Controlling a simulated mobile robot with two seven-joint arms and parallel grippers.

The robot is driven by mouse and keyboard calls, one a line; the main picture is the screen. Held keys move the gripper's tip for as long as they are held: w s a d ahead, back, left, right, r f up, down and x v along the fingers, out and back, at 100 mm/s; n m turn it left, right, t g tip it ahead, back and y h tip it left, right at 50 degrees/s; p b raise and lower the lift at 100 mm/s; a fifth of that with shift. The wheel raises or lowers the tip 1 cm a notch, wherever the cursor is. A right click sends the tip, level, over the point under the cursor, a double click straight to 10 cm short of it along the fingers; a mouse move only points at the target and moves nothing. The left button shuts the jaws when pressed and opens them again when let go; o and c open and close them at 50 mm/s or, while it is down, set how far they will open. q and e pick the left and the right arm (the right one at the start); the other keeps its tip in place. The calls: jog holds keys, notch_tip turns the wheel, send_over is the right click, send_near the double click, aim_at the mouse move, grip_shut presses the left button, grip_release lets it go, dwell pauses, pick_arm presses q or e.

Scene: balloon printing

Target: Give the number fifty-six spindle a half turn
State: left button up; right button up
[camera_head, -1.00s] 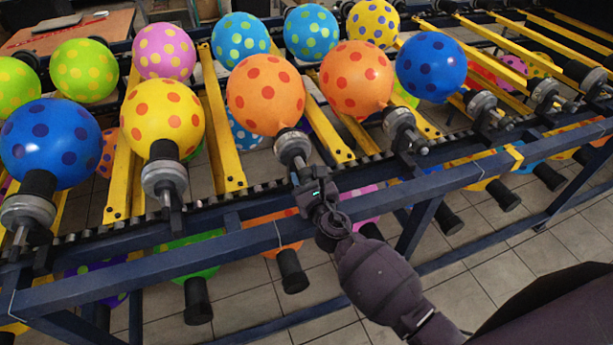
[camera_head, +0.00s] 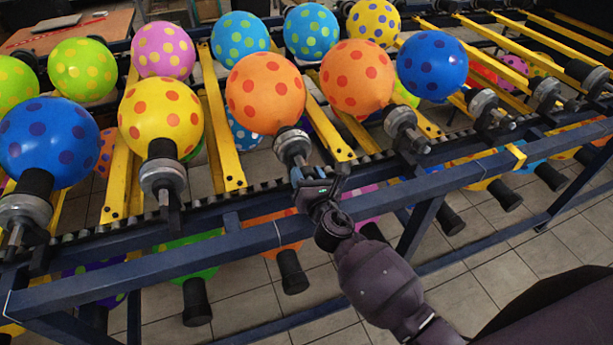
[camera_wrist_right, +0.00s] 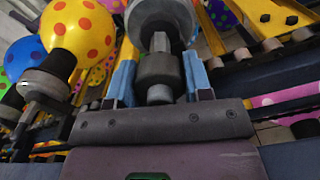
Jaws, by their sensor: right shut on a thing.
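The spindle in my right gripper has a grey metal collar (camera_head: 292,148) and carries an orange balloon with red dots (camera_head: 265,95). I can read no number on it. My right gripper (camera_head: 298,178) is at the spindle's near end, at the rack's front rail. In the right wrist view, the gripper's blue-tipped fingers (camera_wrist_right: 160,75) stand on either side of the spindle's dark end (camera_wrist_right: 160,68), shut on it. The collar shows above them. My left gripper is not in view.
Neighbouring spindles carry a yellow balloon (camera_head: 160,110) on the left and another orange balloon (camera_head: 357,78) on the right. A blue rail (camera_head: 240,250) runs along the rack's front, below my gripper. More balloons hang underneath. Bare spindles stand at the right.

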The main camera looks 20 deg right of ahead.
jog(key=m, duration=0.3)
jog(key=shift+f+m+b, duration=0.1)
jog(key=shift+m+b, duration=0.2)
jog(key=shift+m, duration=1)
jog(key=m, duration=0.2)
jog(key=shift+m, duration=0.3)
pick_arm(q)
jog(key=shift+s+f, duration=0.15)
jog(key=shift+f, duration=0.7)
pick_arm(e)
jog(key=shift+m, duration=1.8)
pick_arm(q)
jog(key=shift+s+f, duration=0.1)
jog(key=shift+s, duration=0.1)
pick_arm(e)
jog(key=o, duration=0.9)
jog(key=shift+s, duration=0.15)
